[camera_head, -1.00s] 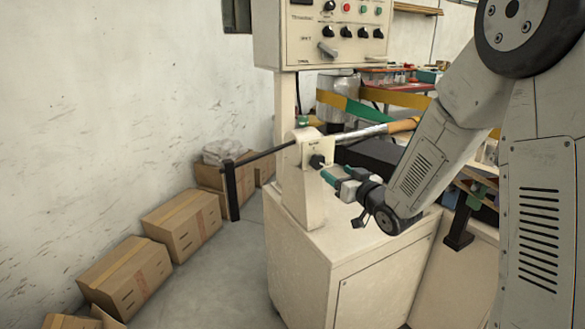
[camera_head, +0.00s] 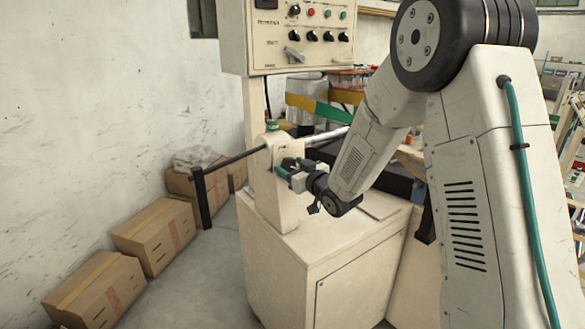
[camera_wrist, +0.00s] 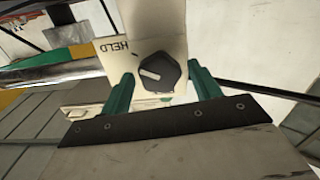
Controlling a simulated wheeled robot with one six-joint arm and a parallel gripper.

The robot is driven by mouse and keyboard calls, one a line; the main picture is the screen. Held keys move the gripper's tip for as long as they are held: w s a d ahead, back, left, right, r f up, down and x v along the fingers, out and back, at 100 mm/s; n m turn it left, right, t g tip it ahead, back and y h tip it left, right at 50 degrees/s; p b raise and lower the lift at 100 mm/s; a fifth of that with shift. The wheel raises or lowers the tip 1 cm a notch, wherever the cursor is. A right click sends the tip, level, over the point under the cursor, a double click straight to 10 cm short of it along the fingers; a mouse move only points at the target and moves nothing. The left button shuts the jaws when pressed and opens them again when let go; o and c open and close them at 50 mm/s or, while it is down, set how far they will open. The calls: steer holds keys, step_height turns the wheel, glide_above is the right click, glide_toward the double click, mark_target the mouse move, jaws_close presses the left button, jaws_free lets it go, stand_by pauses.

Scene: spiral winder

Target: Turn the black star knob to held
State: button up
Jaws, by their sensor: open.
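The black star knob (camera_wrist: 160,73) sits on a cream plate (camera_wrist: 120,62) in the wrist view, with a pale pointer mark on its face. The word HELD is printed on the plate, up and left of the knob in that view. My gripper (camera_wrist: 162,84) is open, with one green finger on each side of the knob; I cannot tell whether either finger touches it. In the head view my gripper (camera_head: 282,167) is at the front of the cream post (camera_head: 275,195), and its fingers mostly hide the knob.
A control panel (camera_head: 300,35) with knobs and buttons stands above the post. A dark bar (camera_head: 235,157) runs left from the post to a black upright (camera_head: 202,198). A cream cabinet (camera_head: 285,275) is below. Cardboard boxes (camera_head: 155,236) line the wall at left.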

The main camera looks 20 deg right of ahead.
steer(key=c, duration=1)
steer(key=shift+o, duration=0.2)
steer(key=shift+n, duration=0.6)
steer(key=o, duration=1)
steer(key=shift+c, duration=0.2)
steer(key=v, duration=0.7)
steer(key=shift+s, duration=0.35)
steer(key=shift+d, duration=0.1)
